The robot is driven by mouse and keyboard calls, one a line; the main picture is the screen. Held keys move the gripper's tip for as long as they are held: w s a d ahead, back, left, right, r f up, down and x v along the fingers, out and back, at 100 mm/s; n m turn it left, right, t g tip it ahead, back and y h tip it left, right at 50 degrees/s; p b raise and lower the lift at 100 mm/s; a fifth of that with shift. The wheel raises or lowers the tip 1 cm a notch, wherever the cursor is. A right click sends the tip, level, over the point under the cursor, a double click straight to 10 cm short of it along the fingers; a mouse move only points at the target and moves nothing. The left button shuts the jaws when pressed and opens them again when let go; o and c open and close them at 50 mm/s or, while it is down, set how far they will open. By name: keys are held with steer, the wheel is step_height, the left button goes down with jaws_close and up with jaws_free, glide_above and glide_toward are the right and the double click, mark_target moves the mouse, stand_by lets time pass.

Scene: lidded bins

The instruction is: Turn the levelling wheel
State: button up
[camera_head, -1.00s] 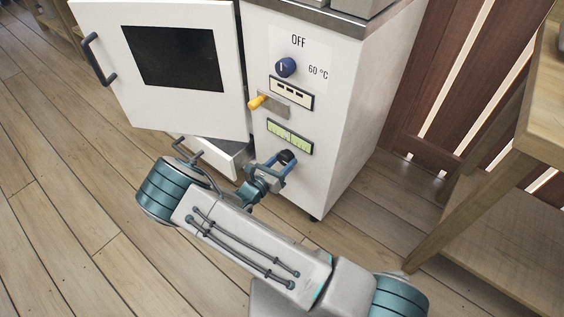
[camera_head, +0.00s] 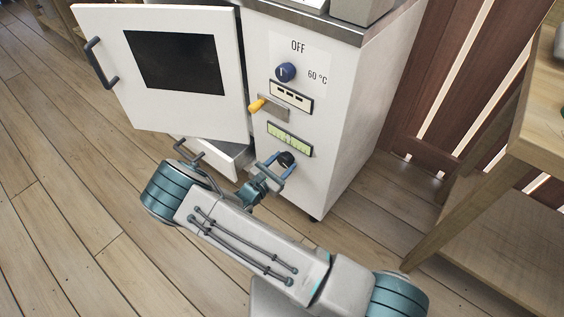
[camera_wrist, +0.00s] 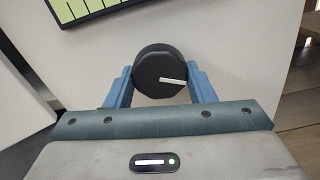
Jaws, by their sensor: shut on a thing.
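The levelling wheel is a round black knob (camera_wrist: 158,66) with a white pointer mark, set low on the front of a white cabinet. In the wrist view its mark points right and slightly down. In the head view the knob (camera_head: 285,159) sits below a green level gauge (camera_head: 289,139). The gauge's lower edge (camera_wrist: 85,8) shows at the top left of the wrist view. My gripper (camera_wrist: 160,82) is shut on the knob, with one blue finger at each side of it. In the head view my gripper (camera_head: 279,167) reaches the knob from below left.
The cabinet door (camera_head: 165,75) with a dark window stands open at left. A drawer (camera_head: 222,158) below it is partly out. Above the gauge are a yellow-tipped lever (camera_head: 257,105) and a blue dial (camera_head: 285,72). A wooden table (camera_head: 500,180) stands at right.

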steer(key=shift+a+m, duration=0.1)
steer(key=shift+m, duration=0.4)
steer(key=o, duration=1)
steer(key=p+v, duration=0.3)
steer(key=v, duration=1)
steer(key=shift+s+a, duration=0.25)
steer(key=shift+p, duration=0.3)
